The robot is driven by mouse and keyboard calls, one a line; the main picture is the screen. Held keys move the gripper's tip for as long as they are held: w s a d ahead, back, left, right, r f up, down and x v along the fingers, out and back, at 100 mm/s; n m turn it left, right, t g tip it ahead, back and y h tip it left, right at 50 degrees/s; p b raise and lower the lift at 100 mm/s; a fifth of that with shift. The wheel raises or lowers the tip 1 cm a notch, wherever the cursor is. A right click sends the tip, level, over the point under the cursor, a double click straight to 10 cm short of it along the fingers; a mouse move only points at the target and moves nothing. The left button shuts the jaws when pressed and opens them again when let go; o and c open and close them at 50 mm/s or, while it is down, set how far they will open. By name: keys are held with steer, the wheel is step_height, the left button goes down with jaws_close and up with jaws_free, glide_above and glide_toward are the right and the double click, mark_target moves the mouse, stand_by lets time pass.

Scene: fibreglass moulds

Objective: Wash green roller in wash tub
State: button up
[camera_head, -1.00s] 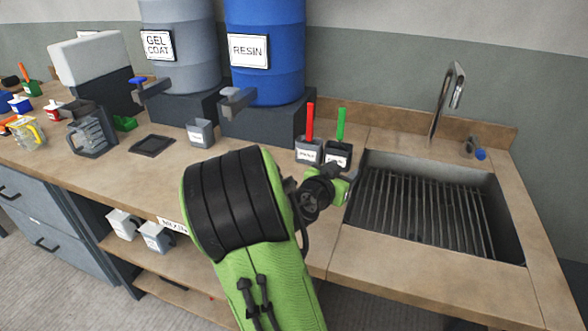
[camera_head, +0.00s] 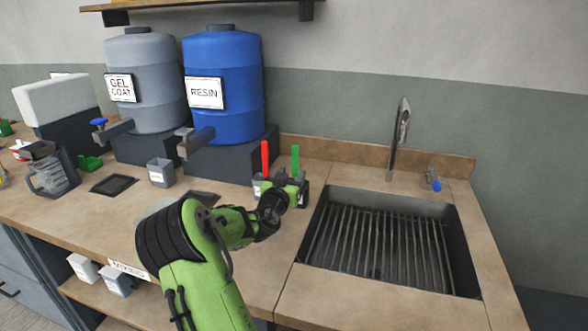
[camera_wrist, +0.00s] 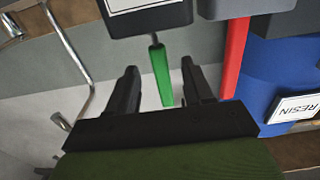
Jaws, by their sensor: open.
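The green roller (camera_head: 295,160) stands handle up in a small dark labelled tub (camera_head: 303,197), mostly hidden behind my gripper. In the wrist view its green handle (camera_wrist: 161,72) shows between my fingers, with the tub (camera_wrist: 150,22) beyond them. My gripper (camera_head: 292,184) is open at the tubs; in the wrist view its two black fingers (camera_wrist: 160,82) stand apart on either side of the handle. I cannot tell whether they touch it. A red-handled tool (camera_head: 265,158) stands in the neighbouring tub (camera_head: 257,186). I cannot read which tub is the wash tub.
A sink (camera_head: 385,240) with a rack of bars and a tap (camera_head: 399,135) lies to the right. The blue resin drum (camera_head: 225,95) and grey gel coat drum (camera_head: 145,80) stand behind left on dark stands. A small grey cup (camera_head: 161,172) sits below them.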

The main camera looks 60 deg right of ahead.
mark_target(294, 170)
steer(key=d, duration=0.4)
steer(key=shift+w, duration=0.3)
jaws_close()
steer(key=shift+r+p, duration=3.2)
steer(key=shift+r, duration=2.3)
